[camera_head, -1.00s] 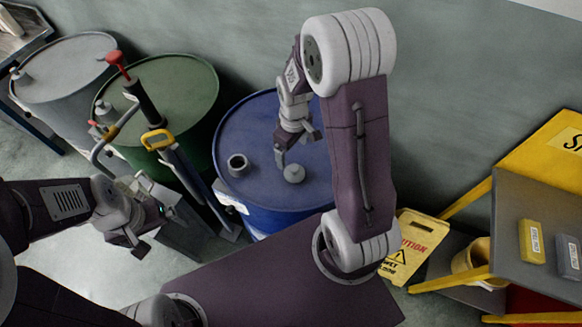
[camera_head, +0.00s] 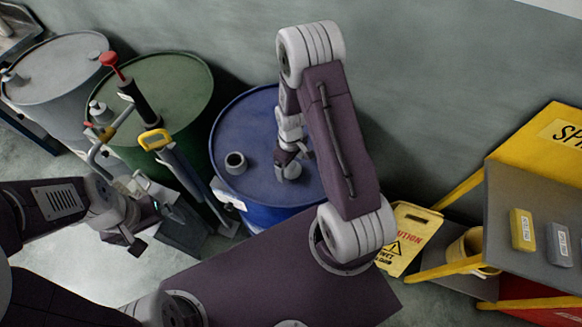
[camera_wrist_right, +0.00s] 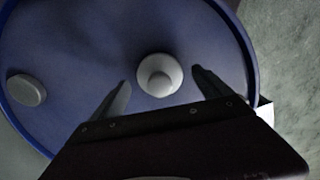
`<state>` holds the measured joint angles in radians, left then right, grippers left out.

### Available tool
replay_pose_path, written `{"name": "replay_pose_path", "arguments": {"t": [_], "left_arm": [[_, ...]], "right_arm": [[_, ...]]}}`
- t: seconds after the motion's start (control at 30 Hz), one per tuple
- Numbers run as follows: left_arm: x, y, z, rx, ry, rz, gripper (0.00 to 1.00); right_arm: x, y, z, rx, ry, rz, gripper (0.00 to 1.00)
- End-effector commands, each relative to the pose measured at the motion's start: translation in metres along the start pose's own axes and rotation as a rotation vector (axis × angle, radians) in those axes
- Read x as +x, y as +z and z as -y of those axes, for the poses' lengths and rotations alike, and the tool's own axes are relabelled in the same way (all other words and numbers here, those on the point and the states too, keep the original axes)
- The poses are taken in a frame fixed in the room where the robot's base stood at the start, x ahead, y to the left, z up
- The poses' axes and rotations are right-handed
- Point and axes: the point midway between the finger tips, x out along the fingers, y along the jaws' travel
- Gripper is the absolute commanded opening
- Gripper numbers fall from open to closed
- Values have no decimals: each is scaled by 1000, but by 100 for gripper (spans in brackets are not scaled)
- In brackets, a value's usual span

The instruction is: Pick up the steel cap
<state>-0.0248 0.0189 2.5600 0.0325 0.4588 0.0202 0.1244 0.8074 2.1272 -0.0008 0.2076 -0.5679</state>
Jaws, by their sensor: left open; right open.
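The steel cap (camera_head: 290,171) is a small light-grey round cap on top of the blue drum (camera_head: 240,125). My right gripper (camera_head: 287,164) is open and low over the drum top at the cap. In the right wrist view the cap (camera_wrist_right: 160,75) appears between the two spread fingers (camera_wrist_right: 161,82), with a visible gap on each side. My left gripper (camera_head: 143,226) is open and empty, away to the left beside the pump tool.
A green drum (camera_head: 180,85) and a grey drum (camera_head: 60,70) are further left. A pump tool (camera_head: 155,140) stands before the green drum. A yellow caution sign (camera_head: 405,240) and shelf rack (camera_head: 490,210) are at right.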

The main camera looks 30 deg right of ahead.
Motion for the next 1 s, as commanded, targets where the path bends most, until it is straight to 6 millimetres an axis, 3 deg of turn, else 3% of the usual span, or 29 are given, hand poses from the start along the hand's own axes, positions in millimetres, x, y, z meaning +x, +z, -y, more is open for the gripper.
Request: {"name": "replay_pose_path", "arguments": {"t": [0.2,0.5,0.77,1.0], "left_arm": [[0,0,0,0,0,0,100],[0,0,0,0,0,0,100],[1,0,0,0,0,0,100],[6,1,0,0,0,0,100]], "right_arm": [[1,0,0,0,0,0,89],[1,0,0,0,1,-1,8],[-2,-1,0,0,2,-2,8],[-32,-2,-1,0,4,-6,8]]}}
